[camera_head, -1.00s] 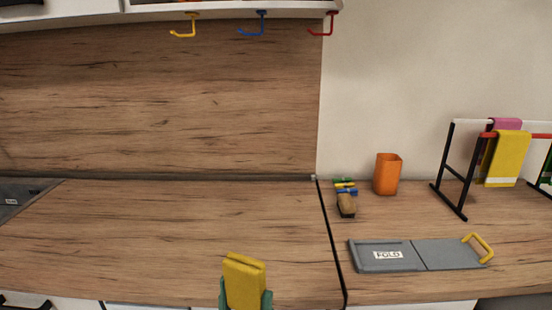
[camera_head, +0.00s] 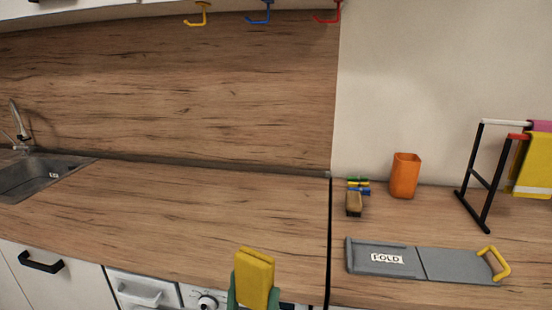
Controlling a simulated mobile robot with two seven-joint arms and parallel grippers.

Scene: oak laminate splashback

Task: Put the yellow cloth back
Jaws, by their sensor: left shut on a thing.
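A folded yellow cloth (camera_head: 255,275) stands upright in my left gripper (camera_head: 253,293) at the bottom middle of the head view. The gripper's green fingers are shut on its lower part, one on each side. The cloth shows in front of the counter's front edge. A yellow hook (camera_head: 198,15) hangs under the wall shelf, left of a blue hook (camera_head: 261,13) and a red hook (camera_head: 330,13); all three are empty. A second yellow cloth with a white stripe (camera_head: 535,160) hangs on a rack (camera_head: 485,185) at the right, cut off by the picture edge. My right gripper is not in view.
A grey fold board (camera_head: 455,264) with a yellow handle lies on the right counter. A sink (camera_head: 40,178) is at the far left. The left counter (camera_head: 190,205) is clear.

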